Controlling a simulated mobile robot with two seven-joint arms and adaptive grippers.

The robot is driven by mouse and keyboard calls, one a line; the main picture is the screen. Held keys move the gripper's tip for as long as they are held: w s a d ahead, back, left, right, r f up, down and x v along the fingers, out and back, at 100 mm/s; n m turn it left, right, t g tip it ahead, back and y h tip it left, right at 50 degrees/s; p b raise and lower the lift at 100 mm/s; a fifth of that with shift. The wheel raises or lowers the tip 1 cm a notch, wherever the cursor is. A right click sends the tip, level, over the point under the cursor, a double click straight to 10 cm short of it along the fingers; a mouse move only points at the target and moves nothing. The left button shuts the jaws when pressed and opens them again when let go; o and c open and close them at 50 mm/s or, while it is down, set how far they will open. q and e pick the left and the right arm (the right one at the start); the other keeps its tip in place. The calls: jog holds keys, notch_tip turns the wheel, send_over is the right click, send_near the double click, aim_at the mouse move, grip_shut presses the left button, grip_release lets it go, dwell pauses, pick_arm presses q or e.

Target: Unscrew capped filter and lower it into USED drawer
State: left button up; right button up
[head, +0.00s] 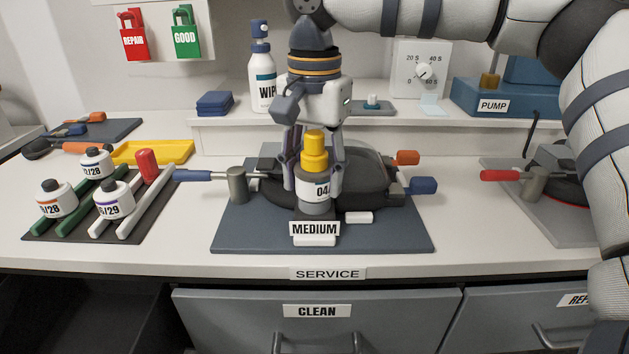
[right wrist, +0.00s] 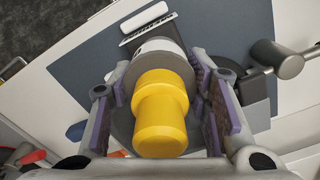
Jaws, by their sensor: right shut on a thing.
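The capped filter (head: 316,190) stands upright at the front of the dark device on the blue-grey service mat. Its label reads 04 and it has a yellow cap (head: 314,150). My right gripper (head: 313,185) comes from above and is shut on the filter, one finger on each side. In the right wrist view the yellow cap (right wrist: 161,115) sits between the purple-padded fingers. Whether the filter is still threaded in cannot be seen. A MEDIUM label (head: 314,228) is just in front. No drawer marked USED is readable. My left gripper is out of view.
The closed CLEAN drawer (head: 315,320) is below the bench edge; a dark opening (head: 80,310) is at lower left. A blue-handled valve (head: 192,175) and orange and blue knobs (head: 424,185) flank the device.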

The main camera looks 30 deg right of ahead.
jog(key=o, duration=1.3)
jog(key=shift+o, duration=0.2)
